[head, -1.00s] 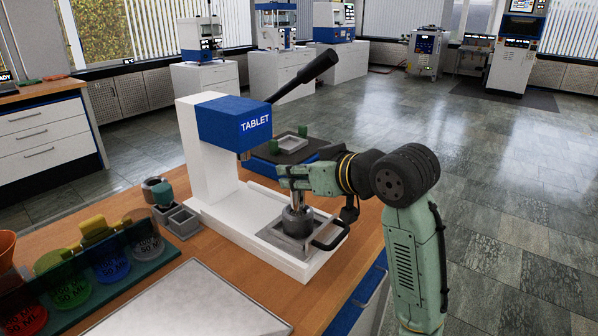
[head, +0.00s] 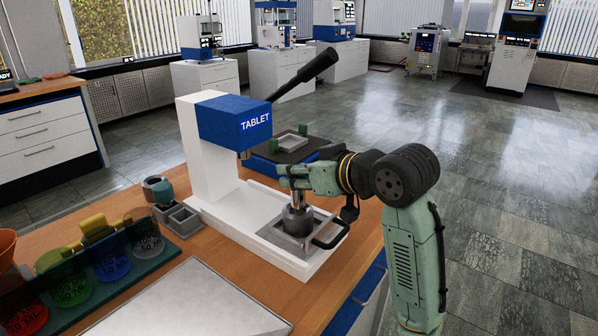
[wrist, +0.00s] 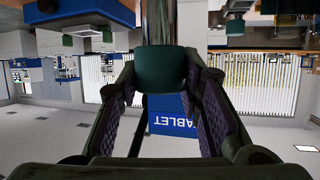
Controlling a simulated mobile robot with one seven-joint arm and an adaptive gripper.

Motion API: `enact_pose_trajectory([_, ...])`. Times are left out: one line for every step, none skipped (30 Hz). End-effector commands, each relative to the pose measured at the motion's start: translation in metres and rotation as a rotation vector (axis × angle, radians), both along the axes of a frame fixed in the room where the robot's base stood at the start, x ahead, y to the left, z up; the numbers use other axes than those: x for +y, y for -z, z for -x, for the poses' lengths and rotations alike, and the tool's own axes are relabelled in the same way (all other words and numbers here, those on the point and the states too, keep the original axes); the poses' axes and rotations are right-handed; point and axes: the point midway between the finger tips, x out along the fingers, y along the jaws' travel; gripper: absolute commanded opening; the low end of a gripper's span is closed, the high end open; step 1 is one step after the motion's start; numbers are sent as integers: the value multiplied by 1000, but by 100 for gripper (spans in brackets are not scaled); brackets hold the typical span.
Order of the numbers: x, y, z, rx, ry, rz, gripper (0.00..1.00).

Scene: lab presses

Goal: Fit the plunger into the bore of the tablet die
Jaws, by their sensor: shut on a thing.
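The tablet die (head: 297,221) is a dark grey cylinder on a grey plate on the white base of the press marked TABLET (head: 187,137). My gripper (head: 289,180) is level above the die, in front of the press. It is shut on the teal grip of the plunger, which shows between the finger pads in the wrist view (wrist: 163,71). The plunger's silver shaft (head: 297,197) hangs upright from the gripper down to the die's top. I cannot tell whether its lower end is inside the bore. The bore itself is hidden.
A black handle (head: 330,236) sticks out at the front of the press base. The black press lever (head: 305,75) rises to the right. Grey trays (head: 183,222) and a rack of coloured containers (head: 90,280) are left; a metal plate (head: 185,305) lies in front.

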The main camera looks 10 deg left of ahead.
Motion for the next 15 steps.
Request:
enact_pose_trajectory([0, 1, 0, -1, 0, -1, 0])
enact_pose_trajectory([0, 2, 0, -1, 0, -1, 0])
enact_pose_trajectory([0, 3, 0, -1, 0, -1, 0])
enact_pose_trajectory([0, 4, 0, -1, 0, -1, 0])
enact_pose_trajectory([0, 5, 0, -1, 0, -1, 0])
enact_pose_trajectory([0, 6, 0, -1, 0, -1, 0])
enact_pose_trajectory([0, 7, 0, -1, 0, -1, 0])
enact_pose_trajectory([0, 7, 0, -1, 0, -1, 0])
enact_pose_trajectory([0, 8, 0, -1, 0, -1, 0])
enact_pose_trajectory([0, 9, 0, -1, 0, -1, 0])
enact_pose_trajectory([0, 10, 0, -1, 0, -1, 0])
enact_pose_trajectory([0, 11, 0, -1, 0, 0, 0])
enact_pose_trajectory([0, 12, 0, -1, 0, 0, 0])
enact_pose_trajectory([0, 12, 0, -1, 0, 0, 0])
enact_pose_trajectory([0, 13, 0, -1, 0, 0, 0])
